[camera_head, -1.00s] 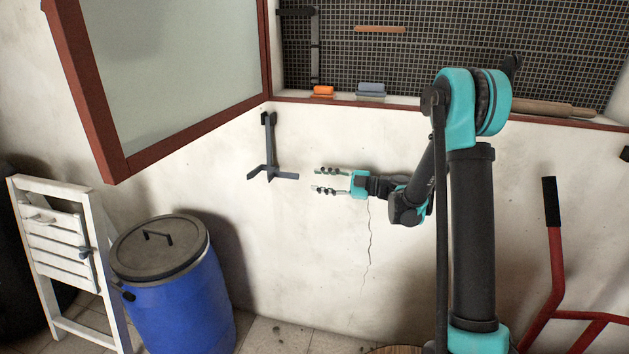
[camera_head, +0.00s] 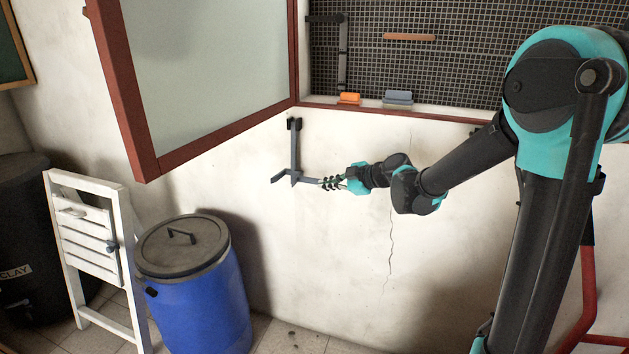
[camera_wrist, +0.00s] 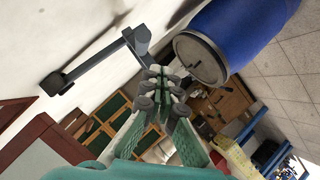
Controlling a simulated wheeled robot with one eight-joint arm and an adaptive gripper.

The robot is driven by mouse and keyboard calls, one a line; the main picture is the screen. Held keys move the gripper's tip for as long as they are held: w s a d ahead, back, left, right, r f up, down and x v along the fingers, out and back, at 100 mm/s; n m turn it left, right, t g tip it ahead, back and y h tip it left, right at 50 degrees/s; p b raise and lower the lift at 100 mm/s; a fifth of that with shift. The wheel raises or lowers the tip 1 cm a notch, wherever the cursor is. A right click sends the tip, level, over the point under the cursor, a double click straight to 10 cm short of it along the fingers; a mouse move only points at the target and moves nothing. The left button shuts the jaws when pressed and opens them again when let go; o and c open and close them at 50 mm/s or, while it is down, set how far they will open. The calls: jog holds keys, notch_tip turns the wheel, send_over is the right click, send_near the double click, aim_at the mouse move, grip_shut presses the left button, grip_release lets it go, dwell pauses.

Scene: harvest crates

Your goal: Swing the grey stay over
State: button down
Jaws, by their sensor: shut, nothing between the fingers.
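The grey stay (camera_head: 295,150) hangs down the white wall from a dark mount, below the corner of the open red-framed window. Its lower end has short arms pointing left and right. My gripper (camera_head: 322,183) is shut, with its fingertips at the right arm's end. In the wrist view, the stay (camera_wrist: 97,64) runs from the dark mount at the left to its forked end just beyond my shut fingertips (camera_wrist: 166,72). I cannot tell whether the fingertips touch it.
The red-framed window sash (camera_head: 128,100) stands open above left of the stay. A blue barrel (camera_head: 200,305) with a grey lid and a white folding stand (camera_head: 85,215) are below left. An orange block (camera_head: 349,99) and a grey-blue block (camera_head: 398,97) sit on the sill.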

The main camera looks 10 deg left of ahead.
aim_at(315, 180)
jog(key=s+d+r+t+h, duration=0.2)
jog(key=s+r+t, duration=0.2)
jog(key=s+r, duration=0.25)
jog(key=shift+m, duration=0.3)
jog(key=shift+w+d+f+x, duration=0.25)
jog(key=shift+d+f+x, duration=0.1)
jog(key=shift+x, duration=1.85)
jog(key=shift+w+d+f+x, duration=0.2)
jog(key=shift+d+x, duration=0.2)
jog(key=shift+x, duration=1.85)
jog(key=shift+w+d+f+x, duration=0.25)
jog(key=shift+d+f+x, duration=0.1)
jog(key=shift+x, duration=1.85)
jog(key=shift+w+d+f, duration=0.1)
jog(key=shift+w+f, duration=0.15)
jog(key=shift+w, duration=0.25)
jog(key=shift+w+f, duration=0.25)
jog(key=shift+w, duration=0.25)
jog(key=shift+s, duration=0.1)
